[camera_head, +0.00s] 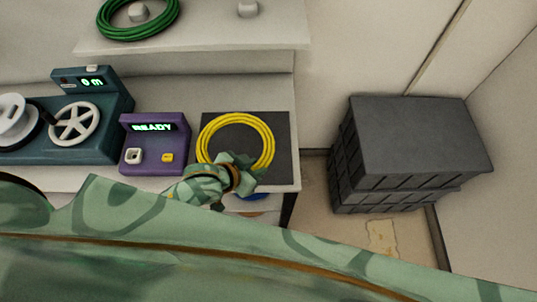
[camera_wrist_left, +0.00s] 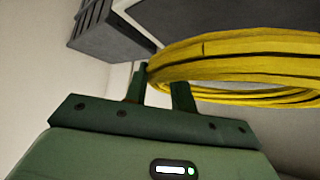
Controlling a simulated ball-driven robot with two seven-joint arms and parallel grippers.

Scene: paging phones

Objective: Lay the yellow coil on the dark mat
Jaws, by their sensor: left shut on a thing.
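The yellow coil (camera_head: 237,117) is a flat ring of several turns. In the head view it appears over the dark mat (camera_head: 284,129), a square at the right end of the bench, with its left side near the mat's left edge. My left gripper (camera_head: 240,168) is shut on the near side of the coil; its body hides part of that side and the mat's front. In the left wrist view the coil (camera_wrist_left: 235,60) reaches right from between the fingers (camera_wrist_left: 160,90). Whether the coil touches the mat is unclear. My right gripper is not in view.
A purple box (camera_head: 155,145) reading READY stands left of the mat. A teal winder (camera_head: 100,115) with a white handwheel is further left. A green coil (camera_head: 138,20) hangs or lies on the upper shelf (camera_head: 210,35). Dark stacked crates (camera_head: 410,140) stand on the floor at right.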

